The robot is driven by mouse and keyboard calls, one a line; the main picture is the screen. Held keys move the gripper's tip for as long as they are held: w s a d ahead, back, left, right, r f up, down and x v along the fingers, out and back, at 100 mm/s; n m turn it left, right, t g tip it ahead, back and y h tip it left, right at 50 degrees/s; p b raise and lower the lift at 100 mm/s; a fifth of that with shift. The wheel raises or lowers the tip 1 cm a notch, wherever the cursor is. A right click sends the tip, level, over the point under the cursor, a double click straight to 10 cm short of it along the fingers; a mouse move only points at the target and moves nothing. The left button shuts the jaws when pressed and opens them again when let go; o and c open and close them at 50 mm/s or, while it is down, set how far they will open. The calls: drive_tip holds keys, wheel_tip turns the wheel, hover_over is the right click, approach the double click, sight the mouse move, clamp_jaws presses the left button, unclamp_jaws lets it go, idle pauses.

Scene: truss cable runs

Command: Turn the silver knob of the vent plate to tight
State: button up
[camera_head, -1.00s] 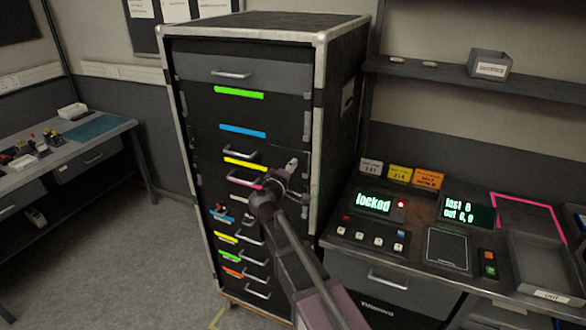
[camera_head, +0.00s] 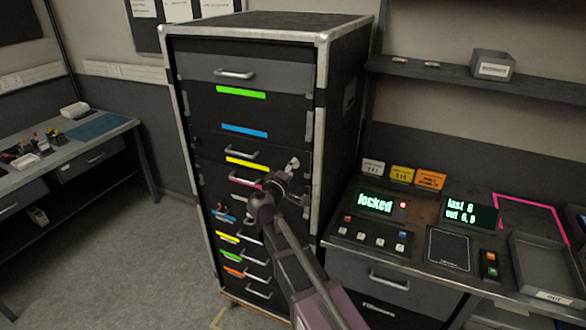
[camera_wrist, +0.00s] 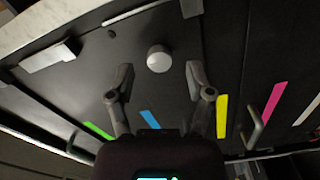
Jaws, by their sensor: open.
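The silver knob (camera_wrist: 159,58) is a pale round cap on a dark panel in the wrist view. I take this dark panel (camera_wrist: 215,45) as the vent plate; its outline is unclear. My gripper (camera_wrist: 158,76) is open, with one finger on each side below the knob in the picture. The knob lies just past the fingertips, roughly centred between them, and nothing is gripped. I cannot tell how deep the gap is. In the head view my gripper (camera_head: 286,178) is at the front of the tall black rack (camera_head: 345,60), and its hand hides part of that face.
The rack front carries several drawer handles (camera_head: 234,74) and coloured strips (camera_head: 241,94). To the right stands a console with a screen reading "locked" (camera_head: 376,203) and a tray (camera_head: 540,262). A workbench (camera_head: 100,150) stands left, with open floor between.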

drive_tip(key=v, duration=1)
drive_tip(key=shift+s, duration=0.4)
drive_tip(key=shift+a, duration=0.1)
drive_tip(key=s+d+f+m+g, duration=0.1)
drive_tip(key=d+f+m+g, duration=0.2)
drive_tip(key=d, duration=0.4)
drive_tip(key=s+d+f+m+g+h, duration=0.1)
drive_tip(key=d+f+m+g, duration=0.1)
drive_tip(key=d+f+g, duration=0.3)
drive_tip(key=s+d+f+m+g, duration=0.1)
drive_tip(key=d+f+m+g, duration=0.15)
drive_tip(key=d, duration=0.55)
drive_tip(key=s+d+f+m+g+y, duration=0.3)
drive_tip(key=s+d+f+g+y, duration=0.3)
drive_tip(key=s, duration=0.5)
drive_tip(key=shift+d+f+y, duration=0.6)
drive_tip(key=shift+d+f, duration=0.3)
drive_tip(key=shift+f, duration=0.1)
drive_tip(key=shift+g, duration=0.25)
